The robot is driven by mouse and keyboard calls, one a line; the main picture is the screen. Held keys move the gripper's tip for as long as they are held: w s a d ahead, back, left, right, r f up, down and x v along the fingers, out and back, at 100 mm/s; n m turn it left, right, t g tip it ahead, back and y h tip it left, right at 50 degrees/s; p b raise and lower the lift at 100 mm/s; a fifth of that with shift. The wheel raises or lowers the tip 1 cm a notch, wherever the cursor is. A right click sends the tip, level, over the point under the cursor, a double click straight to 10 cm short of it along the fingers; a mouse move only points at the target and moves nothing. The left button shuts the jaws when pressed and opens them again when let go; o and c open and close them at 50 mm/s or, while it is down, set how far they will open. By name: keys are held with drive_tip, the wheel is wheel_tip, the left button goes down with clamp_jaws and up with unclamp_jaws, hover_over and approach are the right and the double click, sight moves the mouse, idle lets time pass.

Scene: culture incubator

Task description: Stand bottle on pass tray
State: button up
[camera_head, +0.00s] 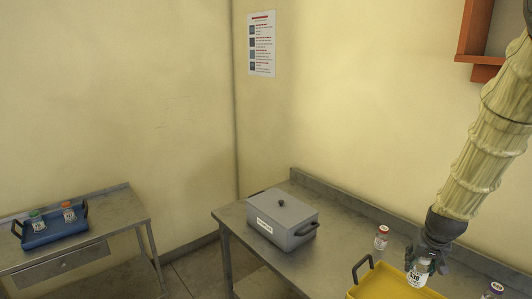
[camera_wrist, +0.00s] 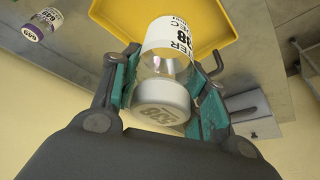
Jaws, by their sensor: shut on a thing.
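My gripper (camera_head: 428,252) is shut on a clear bottle with a white cap and a white printed label (camera_head: 418,274). It holds the bottle roughly upright at the yellow tray (camera_head: 372,287). In the wrist view the bottle's white cap (camera_wrist: 161,103) sits between the teal finger pads, with the label beyond it. The yellow tray (camera_wrist: 222,22) lies behind the bottle there; I cannot tell whether they touch. A blue tray (camera_head: 57,239) with dark handles stands on the left table and holds a green-capped bottle (camera_head: 36,219) and an orange-capped bottle (camera_head: 69,213). Which tray is the pass tray is not marked.
A grey lidded box (camera_head: 290,234) stands on the right metal table (camera_head: 236,212). A red-capped bottle (camera_head: 381,239) stands behind the yellow tray, and a purple-capped bottle (camera_head: 492,291) stands to its right. A floor gap separates the two tables. An orange-red shelf hangs upper right.

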sight(420, 275)
drive_tip(key=shift+t, duration=0.3)
drive_tip(key=s, duration=0.1)
drive_tip(key=s+a, duration=0.1)
drive_tip(key=s, duration=0.2)
drive_tip(key=shift+a, duration=0.4)
drive_tip(key=w+a+f+n, duration=0.1)
drive_tip(key=w+a+f, duration=0.2)
drive_tip(key=a+f, duration=0.4)
drive_tip(key=s+a+f+n+y+b, duration=0.1)
drive_tip(key=s+a+f+n, duration=0.1)
drive_tip(key=s+a+f, duration=0.55)
drive_tip(key=s+a+f+n+y, duration=0.1)
drive_tip(key=s+a+f, duration=0.3)
drive_tip(key=a, duration=0.6)
wheel_tip(420, 275, down, 9)
drive_tip(key=b, duration=0.9)
drive_tip(key=shift+w+d, duration=0.25)
drive_tip(key=shift+w, duration=0.2)
drive_tip(key=shift+a+f, duration=0.1)
drive_tip(key=shift+a, duration=0.1)
